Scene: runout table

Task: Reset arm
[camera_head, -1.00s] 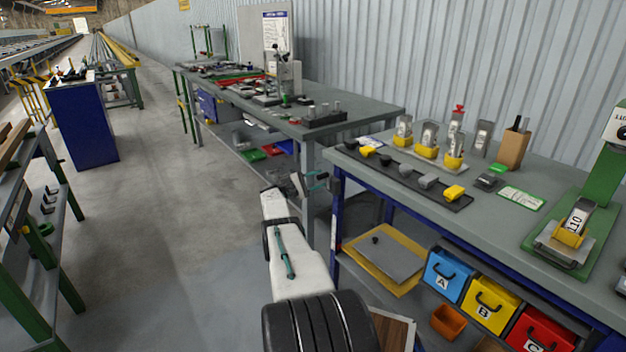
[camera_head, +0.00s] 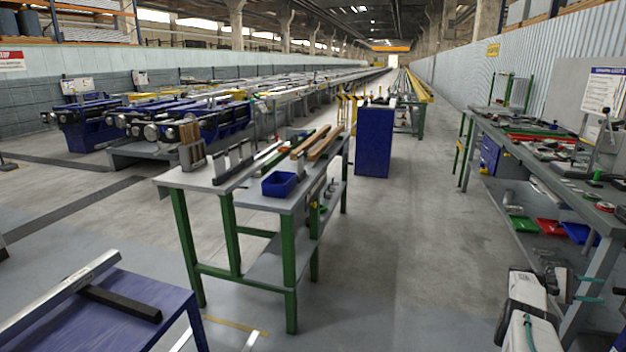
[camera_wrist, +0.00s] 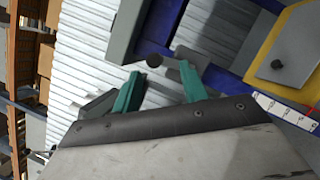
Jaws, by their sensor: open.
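My gripper (camera_head: 590,289) shows at the lower right of the head view, at the end of my white arm, in front of the grey workbench's leg. In the wrist view my gripper (camera_wrist: 161,84) has its two teal fingers spread apart with nothing between them. Beyond the fingers are a pale corrugated surface and blue frame parts. No object is held.
The grey workbench (camera_head: 522,140) with tools stands at the right. A green-legged table (camera_head: 205,176) with a blue bin (camera_head: 279,184) stands at centre. A blue cabinet (camera_head: 374,143) is behind it. A blue table (camera_head: 95,320) is at the lower left. The aisle floor (camera_head: 420,220) is clear.

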